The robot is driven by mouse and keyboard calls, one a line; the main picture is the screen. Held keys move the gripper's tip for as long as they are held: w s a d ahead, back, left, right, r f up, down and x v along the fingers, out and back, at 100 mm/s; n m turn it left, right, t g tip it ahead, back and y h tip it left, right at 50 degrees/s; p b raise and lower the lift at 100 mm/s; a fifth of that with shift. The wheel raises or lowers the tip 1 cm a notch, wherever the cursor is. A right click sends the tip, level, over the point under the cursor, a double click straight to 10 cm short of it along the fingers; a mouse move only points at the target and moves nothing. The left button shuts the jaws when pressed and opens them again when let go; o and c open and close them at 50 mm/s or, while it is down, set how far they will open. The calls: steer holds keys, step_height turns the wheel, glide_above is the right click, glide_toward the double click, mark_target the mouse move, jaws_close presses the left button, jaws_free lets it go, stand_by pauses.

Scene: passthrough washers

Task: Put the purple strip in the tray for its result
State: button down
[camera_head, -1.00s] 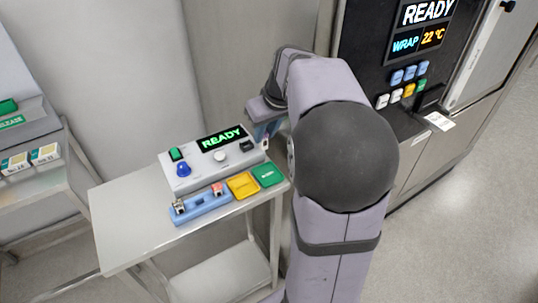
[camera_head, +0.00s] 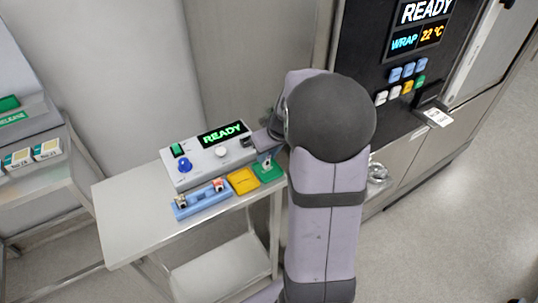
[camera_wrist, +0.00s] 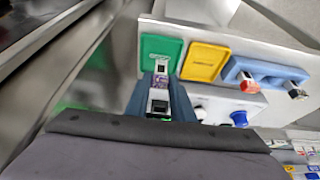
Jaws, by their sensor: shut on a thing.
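My gripper (camera_head: 265,159) is at the right end of the table, over the green tray (camera_head: 270,174). In the wrist view, my gripper (camera_wrist: 161,90) is shut on a small strip with a purple band (camera_wrist: 160,82) and a pale end. The strip's far end overlaps the near part of the green tray (camera_wrist: 152,43) in that view; I cannot tell whether it touches the tray. The yellow tray (camera_head: 243,181) lies beside the green one and looks empty. In the head view my arm and fingers hide most of the strip.
A grey reader (camera_head: 205,158) showing READY, with green and blue controls, stands behind the trays. A blue rack (camera_head: 201,200) with small items lies left of the yellow tray. The table's left part (camera_head: 125,222) is clear. A dark panel machine (camera_head: 400,85) stands at right.

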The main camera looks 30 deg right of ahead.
steer(key=shift+d+f+p, duration=0.15)
steer(key=shift+f+p, duration=0.3)
steer(key=shift+f, duration=0.1)
steer(key=shift+d+f, duration=0.1)
steer(key=shift+f, duration=0.05)
steer(key=shift+f, duration=0.15)
steer(key=c, duration=1.5)
jaws_free()
steer(key=shift+c, duration=0.2)
steer(key=shift+r, duration=0.25)
steer(key=b+v, duration=0.2)
steer(key=v, duration=1)
